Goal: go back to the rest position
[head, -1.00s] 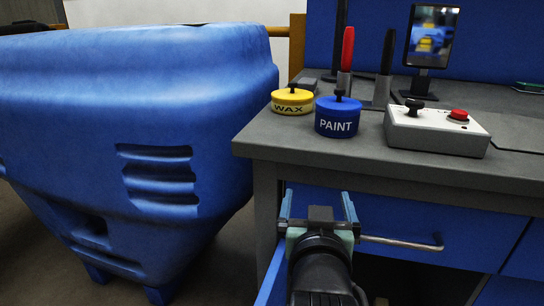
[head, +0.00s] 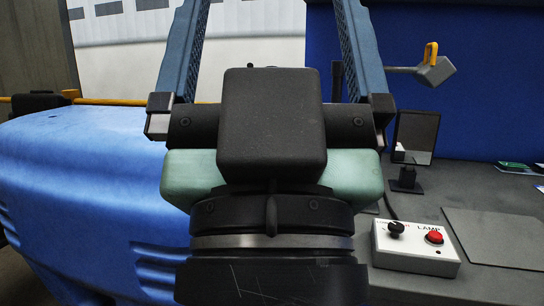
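My gripper (head: 270,20) is raised large in the middle of the head view, pointing up and away. Its two blue fingers stand wide apart, and I see nothing held between them. The fingertips reach the top edge of the picture, so their ends are cut off. My gripper and wrist hide the middle of the scene, including the left part of the workbench.
A blue plastic bin (head: 80,190) stands at left. A grey block with a yellow handle (head: 431,66) shows higher up.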

